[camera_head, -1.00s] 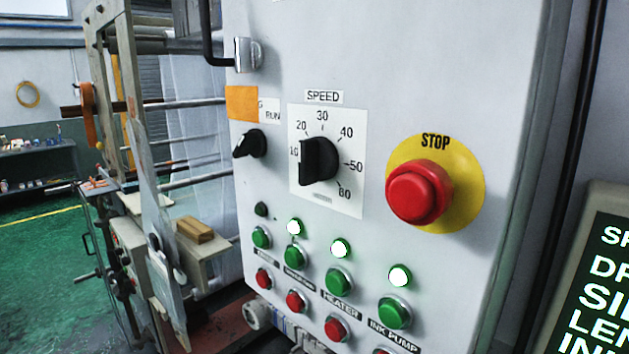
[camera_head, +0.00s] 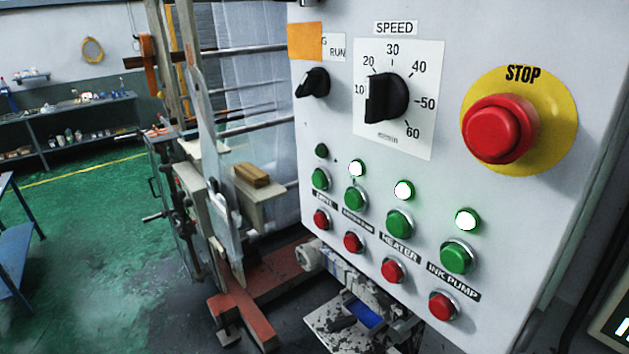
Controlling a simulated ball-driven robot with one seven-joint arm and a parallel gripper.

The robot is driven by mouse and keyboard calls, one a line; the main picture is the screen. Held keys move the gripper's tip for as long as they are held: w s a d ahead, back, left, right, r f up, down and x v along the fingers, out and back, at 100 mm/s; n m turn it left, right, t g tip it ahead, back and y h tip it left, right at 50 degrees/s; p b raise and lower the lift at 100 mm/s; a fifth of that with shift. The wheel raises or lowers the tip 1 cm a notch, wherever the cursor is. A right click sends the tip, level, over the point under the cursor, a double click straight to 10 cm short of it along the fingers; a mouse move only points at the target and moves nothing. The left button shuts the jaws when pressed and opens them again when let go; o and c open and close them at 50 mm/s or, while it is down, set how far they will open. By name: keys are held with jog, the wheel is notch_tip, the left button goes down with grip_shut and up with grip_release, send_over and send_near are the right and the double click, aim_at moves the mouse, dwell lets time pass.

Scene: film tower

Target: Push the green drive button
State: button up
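The green drive button (camera_head: 320,180) is the leftmost of a row of green buttons on the pale control panel (camera_head: 450,165). A small label below it is partly readable. The lamp (camera_head: 321,150) above it is dark. A red button (camera_head: 321,219) sits under it. To its right are the other green buttons (camera_head: 355,198), (camera_head: 399,223) and (camera_head: 457,256), each with a lit white lamp above. My gripper does not show in this view.
A large red STOP button (camera_head: 499,131) on a yellow disc sticks out at upper right. A speed dial (camera_head: 385,98) and a black RUN selector (camera_head: 313,83) are above the buttons. A machine frame with a wooden block (camera_head: 252,175) stands left; green floor (camera_head: 110,210) lies beyond.

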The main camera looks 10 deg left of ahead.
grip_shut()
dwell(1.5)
